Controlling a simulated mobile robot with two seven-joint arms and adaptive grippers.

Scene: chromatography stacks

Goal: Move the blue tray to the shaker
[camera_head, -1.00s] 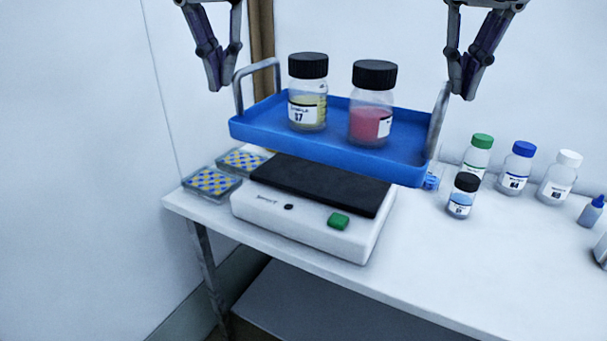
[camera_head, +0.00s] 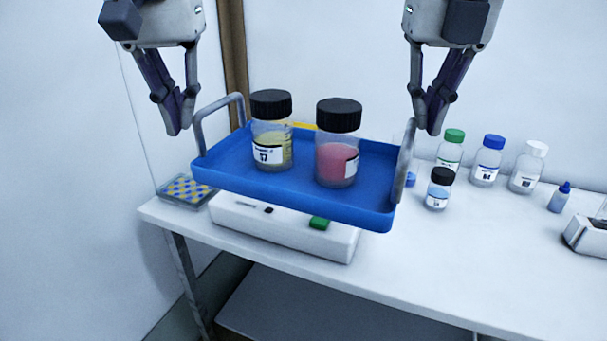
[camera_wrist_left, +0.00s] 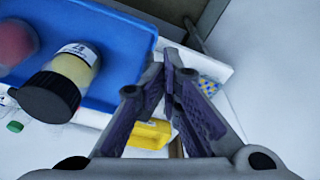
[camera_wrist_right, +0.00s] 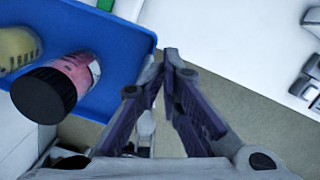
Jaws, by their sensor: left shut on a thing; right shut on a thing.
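The blue tray (camera_head: 300,196) hangs in the air, roughly level, with a grey handle at each end. It carries a black-capped bottle with yellow contents (camera_head: 271,150) and one with red contents (camera_head: 338,160), both upright. My left gripper (camera_head: 182,124) is shut on the left handle (camera_head: 198,132). My right gripper (camera_head: 430,124) is shut on the right handle (camera_head: 405,165). The white shaker (camera_head: 285,230), with a green button (camera_head: 319,223), stands on the bench below the tray. The tray hides its black top, so I cannot tell the gap between them.
A yellow-and-blue patterned rack (camera_head: 185,191) sits left of the shaker near the bench's left end. Several capped bottles (camera_head: 488,160) stand to the right. A white device (camera_head: 590,235) is at the right edge. The front right of the bench (camera_head: 460,255) is clear.

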